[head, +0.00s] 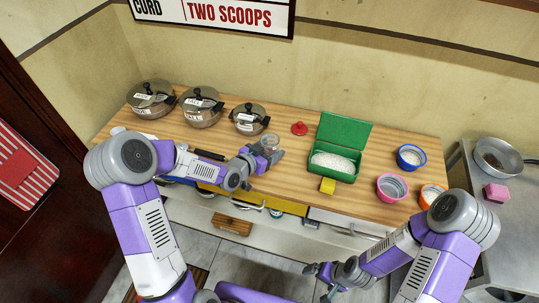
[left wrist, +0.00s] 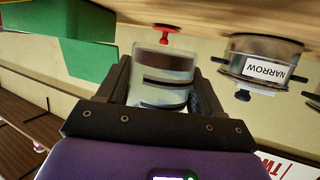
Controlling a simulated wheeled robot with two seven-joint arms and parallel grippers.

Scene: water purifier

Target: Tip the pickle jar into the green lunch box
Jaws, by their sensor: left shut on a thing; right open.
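My left gripper (head: 268,156) is shut on a small clear glass jar (head: 269,142) over the counter. In the left wrist view the jar (left wrist: 161,75) sits between the two fingers, with dark bands across it; I cannot tell its contents. The green lunch box (head: 318,171) is on the counter to the right of the jar, lid open at the back, with white grains inside. A green shape (left wrist: 60,35) also shows in the left wrist view. My right gripper (head: 322,278) is open and empty, low in front of the counter.
A red knobbed lid (head: 300,128) lies between jar and lunch box. A yellow block (head: 327,186) is close to the box's front. Several lidded pots, one of them (head: 248,119) nearest the jar, stand at left. Blue (head: 411,157), pink (head: 391,188) and orange (head: 431,195) bowls stand at right.

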